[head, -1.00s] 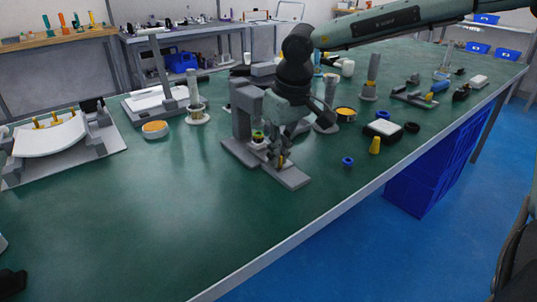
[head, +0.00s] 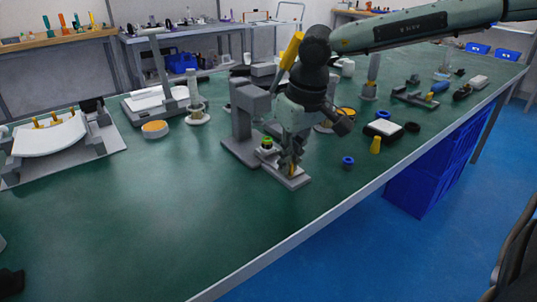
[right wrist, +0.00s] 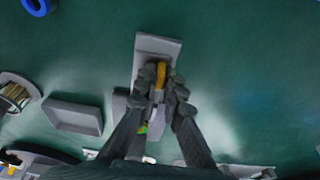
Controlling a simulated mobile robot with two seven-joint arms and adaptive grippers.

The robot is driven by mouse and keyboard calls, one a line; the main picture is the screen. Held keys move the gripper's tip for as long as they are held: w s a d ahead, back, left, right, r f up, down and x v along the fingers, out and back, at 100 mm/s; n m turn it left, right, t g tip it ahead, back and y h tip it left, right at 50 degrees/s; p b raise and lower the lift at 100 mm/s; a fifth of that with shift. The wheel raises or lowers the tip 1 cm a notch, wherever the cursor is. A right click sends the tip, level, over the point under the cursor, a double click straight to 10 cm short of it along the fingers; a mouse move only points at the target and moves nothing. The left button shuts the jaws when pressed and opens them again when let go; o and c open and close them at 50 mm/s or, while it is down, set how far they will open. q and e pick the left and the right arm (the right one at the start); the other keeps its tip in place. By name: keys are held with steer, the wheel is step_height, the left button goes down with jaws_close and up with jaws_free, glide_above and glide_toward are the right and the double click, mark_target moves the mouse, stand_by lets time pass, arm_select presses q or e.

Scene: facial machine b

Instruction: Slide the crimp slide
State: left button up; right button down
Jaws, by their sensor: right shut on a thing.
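The grey crimp machine (head: 246,112) stands on the green table, with its grey base reaching toward the front edge. On that base sits the crimp slide with a small yellow upright piece (head: 292,170); the piece also shows in the right wrist view (right wrist: 161,74). A green-topped part (head: 267,143) sits behind it, under the machine's head. My right gripper (head: 289,162) is shut on the crimp slide, its fingers on both sides of the yellow piece (right wrist: 161,90). The fingers hide most of the slide. A dark piece at the lower left edge may be my left gripper; its jaws cannot be made out.
A blue ring (head: 347,161), a yellow cone (head: 375,145) and a black-and-white block (head: 383,129) lie to the right. A white stand (head: 197,112) and a round orange-topped dish (head: 155,129) are to the left.

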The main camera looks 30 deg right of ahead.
steer(key=shift+s, duration=0.45)
steer(key=shift+s+d, duration=0.15)
steer(key=shift+s, duration=1.2)
steer(key=c, duration=1.8)
jaws_free()
